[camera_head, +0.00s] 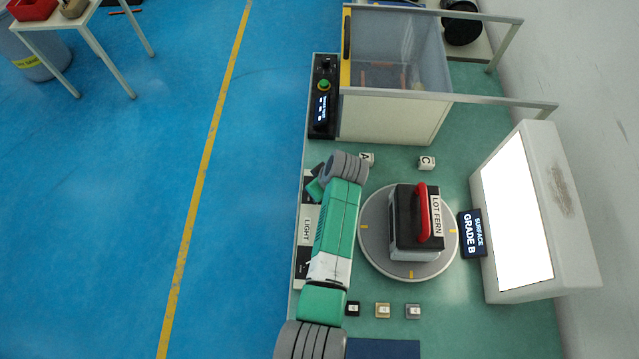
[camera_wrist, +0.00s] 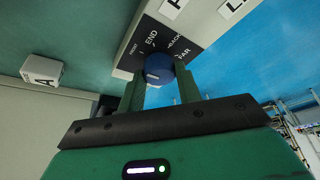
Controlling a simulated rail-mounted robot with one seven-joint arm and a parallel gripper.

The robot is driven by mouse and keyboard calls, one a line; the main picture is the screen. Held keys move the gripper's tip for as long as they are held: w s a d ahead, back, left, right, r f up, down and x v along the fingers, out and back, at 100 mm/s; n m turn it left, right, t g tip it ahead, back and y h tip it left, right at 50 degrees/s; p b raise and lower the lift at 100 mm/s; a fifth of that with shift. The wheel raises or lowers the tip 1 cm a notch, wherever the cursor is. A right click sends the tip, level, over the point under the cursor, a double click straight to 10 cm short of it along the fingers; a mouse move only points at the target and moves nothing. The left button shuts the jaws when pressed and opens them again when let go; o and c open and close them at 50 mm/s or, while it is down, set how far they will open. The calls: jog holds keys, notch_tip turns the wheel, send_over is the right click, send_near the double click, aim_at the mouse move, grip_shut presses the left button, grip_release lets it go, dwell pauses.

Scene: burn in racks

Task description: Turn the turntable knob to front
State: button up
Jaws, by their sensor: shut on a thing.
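A blue knob (camera_wrist: 157,66) sits on a dark label plate (camera_wrist: 150,45) in the wrist view. The plate reads FRONT, END, BACK and FAR around the knob. A short white mark shows on the knob; which label it points to is hard to tell. My gripper (camera_wrist: 159,85) is shut on the knob, with one green finger on each side. In the head view my gripper (camera_head: 318,187) is mostly hidden by my arm, at the bench's left edge. The grey round turntable (camera_head: 375,256) carries a black and white box (camera_head: 403,222) with a red handle and a LOT FERN label.
A SURFACE GRADE B display (camera_head: 472,234) and a bright light panel (camera_head: 517,225) stand right of the turntable. Lettered cubes, A (camera_head: 367,159) and C (camera_head: 427,162), lie behind it. A grey open bin (camera_head: 395,118) is farther back. Several small blocks (camera_head: 383,310) lie in front.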

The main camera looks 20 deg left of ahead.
jog(key=o, duration=1)
jog(key=p+v, duration=0.2)
jog(key=v, duration=0.5)
jog(key=shift+d+r, duration=0.15)
jog(key=shift+r, duration=0.2)
